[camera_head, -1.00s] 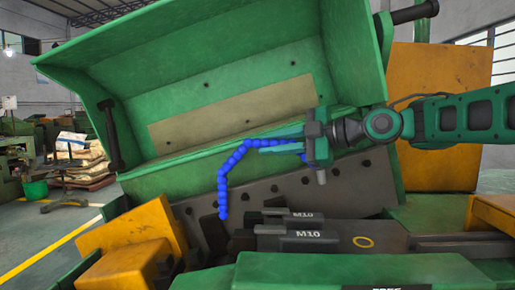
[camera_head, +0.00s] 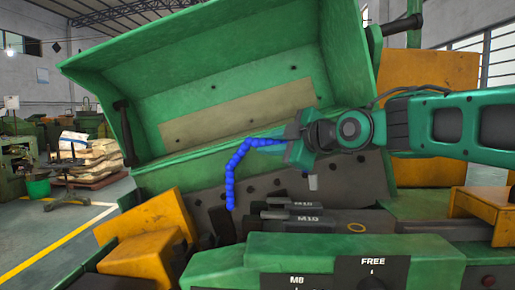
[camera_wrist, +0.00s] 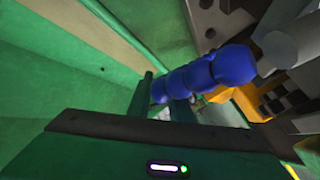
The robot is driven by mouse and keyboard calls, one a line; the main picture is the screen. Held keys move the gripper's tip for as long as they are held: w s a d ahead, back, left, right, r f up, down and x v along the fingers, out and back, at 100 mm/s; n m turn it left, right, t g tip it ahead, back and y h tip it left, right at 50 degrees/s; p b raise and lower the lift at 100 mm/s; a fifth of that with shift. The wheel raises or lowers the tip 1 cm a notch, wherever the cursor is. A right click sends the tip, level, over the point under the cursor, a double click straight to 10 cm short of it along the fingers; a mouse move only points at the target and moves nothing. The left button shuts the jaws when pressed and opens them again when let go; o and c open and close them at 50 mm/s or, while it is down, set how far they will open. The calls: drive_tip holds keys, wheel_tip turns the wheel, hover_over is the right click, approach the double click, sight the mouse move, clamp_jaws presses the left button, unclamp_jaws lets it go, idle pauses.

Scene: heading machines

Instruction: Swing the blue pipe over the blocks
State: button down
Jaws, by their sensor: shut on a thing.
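The blue pipe (camera_head: 234,170) is a chain of round segments. In the head view it runs left from my gripper (camera_head: 284,145), bends, and hangs down with its lower end just left of the grey M10 blocks (camera_head: 305,222). In the wrist view the pipe (camera_wrist: 205,75) lies between the green fingers of my gripper (camera_wrist: 160,100) and reaches to the upper right, toward a grey cylindrical piece (camera_wrist: 292,45). My gripper is shut on the pipe's upper part. Its fingertips are partly hidden by the pipe and the gripper body.
A raised green cover (camera_head: 240,75) stands behind the pipe. A yellow block (camera_head: 150,235) is at the lower left. A green panel (camera_head: 330,262) marked M8 and FREE lies in front. An orange panel (camera_head: 430,100) is behind my arm. Open air lies above the blocks.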

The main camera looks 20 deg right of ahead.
drive_tip(key=shift+a, duration=0.15)
drive_tip(key=c, duration=1.6)
unclamp_jaws()
drive_tip(key=shift+s, duration=0.1)
drive_tip(key=v, duration=1)
drive_tip(key=shift+s+r, duration=0.1)
drive_tip(key=shift+s, duration=0.15)
